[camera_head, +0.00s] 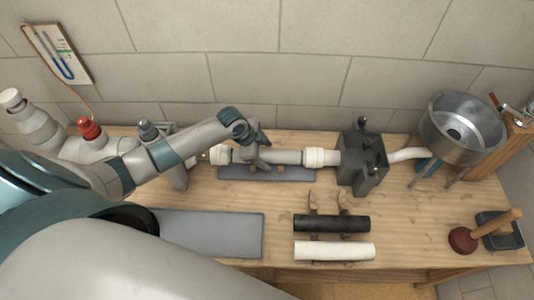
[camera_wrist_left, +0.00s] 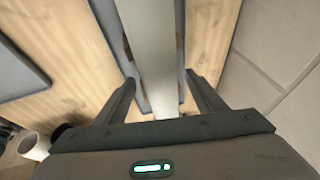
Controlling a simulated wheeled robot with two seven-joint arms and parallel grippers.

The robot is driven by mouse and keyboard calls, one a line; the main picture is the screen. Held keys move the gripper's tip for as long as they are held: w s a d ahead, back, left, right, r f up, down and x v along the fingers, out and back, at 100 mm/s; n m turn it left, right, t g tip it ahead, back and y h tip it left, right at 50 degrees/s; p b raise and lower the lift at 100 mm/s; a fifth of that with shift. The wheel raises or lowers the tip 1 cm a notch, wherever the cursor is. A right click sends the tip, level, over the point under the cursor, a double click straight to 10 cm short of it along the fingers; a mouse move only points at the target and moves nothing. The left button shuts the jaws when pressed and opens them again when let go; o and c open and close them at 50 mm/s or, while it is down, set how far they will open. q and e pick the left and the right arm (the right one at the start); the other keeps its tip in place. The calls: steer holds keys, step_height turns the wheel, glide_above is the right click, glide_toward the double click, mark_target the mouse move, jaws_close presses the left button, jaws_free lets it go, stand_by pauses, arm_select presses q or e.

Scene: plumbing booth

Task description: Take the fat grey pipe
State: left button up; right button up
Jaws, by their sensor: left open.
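The fat grey pipe (camera_head: 285,157) lies level along the back of the workbench, between two white ribbed collars (camera_head: 221,155) and (camera_head: 315,157). My left gripper (camera_head: 257,160) is over the pipe's left half, from above. In the left wrist view the pipe (camera_wrist_left: 152,45) runs between the two open fingers of my left gripper (camera_wrist_left: 160,82), with a gap showing on each side. Whether a finger touches it is not clear. My right gripper is in neither view.
A dark grey block with knobs (camera_head: 362,165) stands right of the pipe. A black tube (camera_head: 332,223) and a white tube (camera_head: 334,251) lie in front. A metal basin (camera_head: 462,128) and a plunger (camera_head: 485,232) are at the right. A grey mat (camera_head: 215,233) lies front left.

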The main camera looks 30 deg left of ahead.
mark_target(266, 153)
arm_select(q)
steer(key=shift+w+f, duration=0.1)
steer(key=shift+f, duration=0.2)
steer(key=c, duration=1.2)
steer(key=shift+r, duration=0.2)
steer(key=shift+r+b, duration=0.4)
steer(key=shift+r, duration=0.25)
step_height(266, 153, up, 7)
steer(key=b, duration=0.2)
steer(key=shift+r+b, duration=0.2)
steer(key=shift+b, duration=0.1)
steer(key=shift+r, duration=0.5)
steer(key=shift+d, duration=0.15)
